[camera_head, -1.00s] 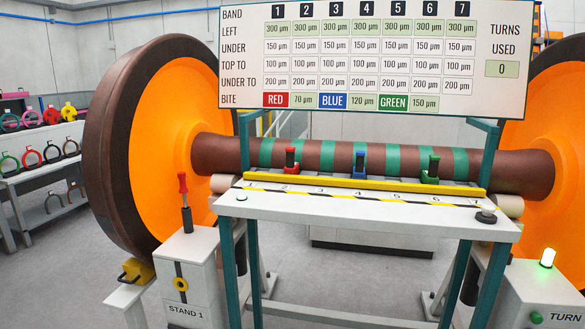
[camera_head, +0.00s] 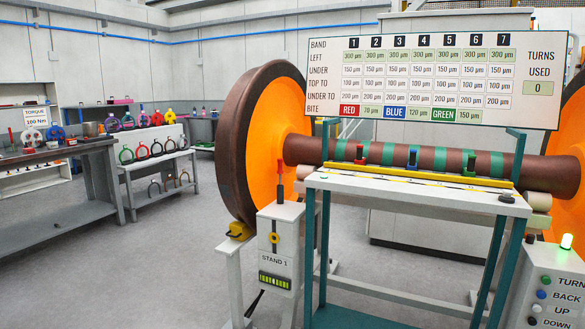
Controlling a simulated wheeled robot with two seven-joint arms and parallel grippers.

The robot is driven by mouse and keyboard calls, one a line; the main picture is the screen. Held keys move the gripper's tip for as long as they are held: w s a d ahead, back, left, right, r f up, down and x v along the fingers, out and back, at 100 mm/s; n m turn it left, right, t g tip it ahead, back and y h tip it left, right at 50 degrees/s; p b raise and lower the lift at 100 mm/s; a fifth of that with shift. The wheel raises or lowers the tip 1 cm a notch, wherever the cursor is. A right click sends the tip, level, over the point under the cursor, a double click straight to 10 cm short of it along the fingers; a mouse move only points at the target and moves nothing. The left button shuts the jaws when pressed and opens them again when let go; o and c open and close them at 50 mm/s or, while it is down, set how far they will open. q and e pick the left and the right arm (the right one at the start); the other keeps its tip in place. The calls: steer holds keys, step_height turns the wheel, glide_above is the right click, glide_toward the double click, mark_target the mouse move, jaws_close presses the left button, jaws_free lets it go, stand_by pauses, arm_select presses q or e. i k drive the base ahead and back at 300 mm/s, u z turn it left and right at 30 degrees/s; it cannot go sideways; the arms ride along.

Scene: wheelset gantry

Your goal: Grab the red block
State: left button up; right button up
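The red block (camera_head: 360,154) is a small red piece with a dark upright part. It sits at the yellow rail (camera_head: 400,175) on the white gantry table (camera_head: 420,188), in front of the brown axle with green bands (camera_head: 427,160). A blue block (camera_head: 412,157) and a green block (camera_head: 470,164) stand to its right along the same rail. Neither of my grippers shows in the head view.
A large orange and brown wheel (camera_head: 262,140) stands left of the table. STAND 1 (camera_head: 280,245) with a red-handled lever is at the table's front left. A button panel (camera_head: 555,295) is at the lower right. Shelves (camera_head: 160,160) and a workbench (camera_head: 60,200) stand at left, with open floor between.

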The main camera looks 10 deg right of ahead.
mark_target(360, 160)
steer(key=u, duration=0.7)
steer(key=i, duration=1.9)
steer(key=z, duration=0.6)
